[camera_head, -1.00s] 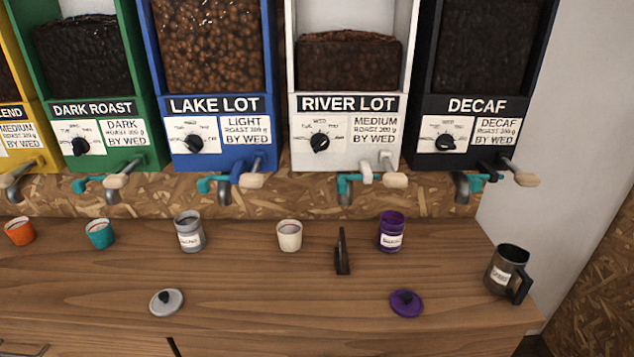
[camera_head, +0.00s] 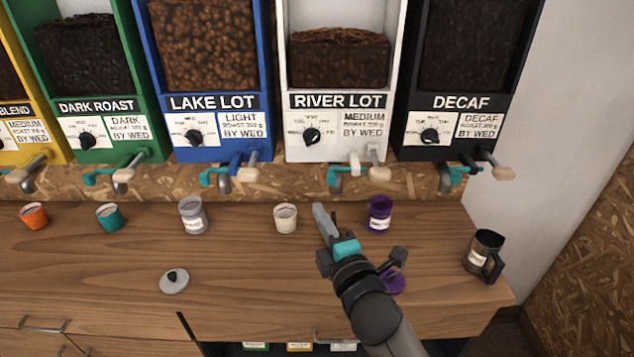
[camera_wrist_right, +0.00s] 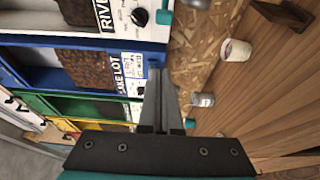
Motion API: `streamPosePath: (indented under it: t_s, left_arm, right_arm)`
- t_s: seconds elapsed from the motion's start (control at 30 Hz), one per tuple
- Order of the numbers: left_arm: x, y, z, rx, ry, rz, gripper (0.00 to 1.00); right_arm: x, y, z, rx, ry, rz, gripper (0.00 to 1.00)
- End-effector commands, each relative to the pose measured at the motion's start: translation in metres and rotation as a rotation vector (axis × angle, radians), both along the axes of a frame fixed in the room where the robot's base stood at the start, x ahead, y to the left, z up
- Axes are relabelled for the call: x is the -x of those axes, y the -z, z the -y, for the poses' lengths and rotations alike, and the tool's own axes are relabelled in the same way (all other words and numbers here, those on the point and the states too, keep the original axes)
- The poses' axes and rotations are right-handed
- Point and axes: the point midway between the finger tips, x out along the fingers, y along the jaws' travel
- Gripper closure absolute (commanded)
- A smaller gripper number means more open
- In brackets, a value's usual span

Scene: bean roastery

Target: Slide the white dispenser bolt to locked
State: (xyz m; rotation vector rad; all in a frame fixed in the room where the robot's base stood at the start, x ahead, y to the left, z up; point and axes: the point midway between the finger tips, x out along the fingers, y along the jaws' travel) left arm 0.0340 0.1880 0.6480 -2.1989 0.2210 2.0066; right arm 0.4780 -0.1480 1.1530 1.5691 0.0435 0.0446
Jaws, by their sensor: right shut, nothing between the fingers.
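The white dispenser (camera_head: 334,152), labelled RIVER LOT, stands between the blue and the black ones. Its white bolt (camera_head: 355,163) shows under the front, beside a teal bracket (camera_head: 336,179) and a wooden-ended handle (camera_head: 378,174). Whether the bolt is locked is too small to tell. My right gripper (camera_head: 318,208) is shut and empty, over the counter, below the white dispenser and apart from the bolt. In the right wrist view its fingers (camera_wrist_right: 158,70) appear in front of the blue dispenser, with part of the RIVER LOT label (camera_wrist_right: 106,14) at top. My left gripper is not in view.
On the counter (camera_head: 250,262) stand a cream cup (camera_head: 285,218), a purple canister (camera_head: 379,215), a grey canister (camera_head: 193,215) and a dark jug (camera_head: 484,255). A dark wedge (camera_wrist_right: 283,14) shows in the wrist view. A purple lid (camera_head: 393,282) is partly behind my right arm.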

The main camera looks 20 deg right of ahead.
Motion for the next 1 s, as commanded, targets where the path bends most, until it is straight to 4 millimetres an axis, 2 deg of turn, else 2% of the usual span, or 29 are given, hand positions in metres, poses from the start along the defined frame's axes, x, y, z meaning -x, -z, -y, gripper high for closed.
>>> streamPosePath:
  t_s: [0.33,0.47,1.0]
  left_arm:
    - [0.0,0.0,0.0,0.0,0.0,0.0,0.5]
    - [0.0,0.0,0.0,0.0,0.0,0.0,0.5]
    - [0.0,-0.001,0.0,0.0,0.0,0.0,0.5]
  right_arm:
    - [-0.001,0.0,0.0,0.001,-0.001,0.001,1.0]
    - [-0.009,0.0,-0.001,0.0,-0.001,0.001,1.0]
    - [-0.087,0.0,-0.005,-0.002,0.0,0.001,1.0]
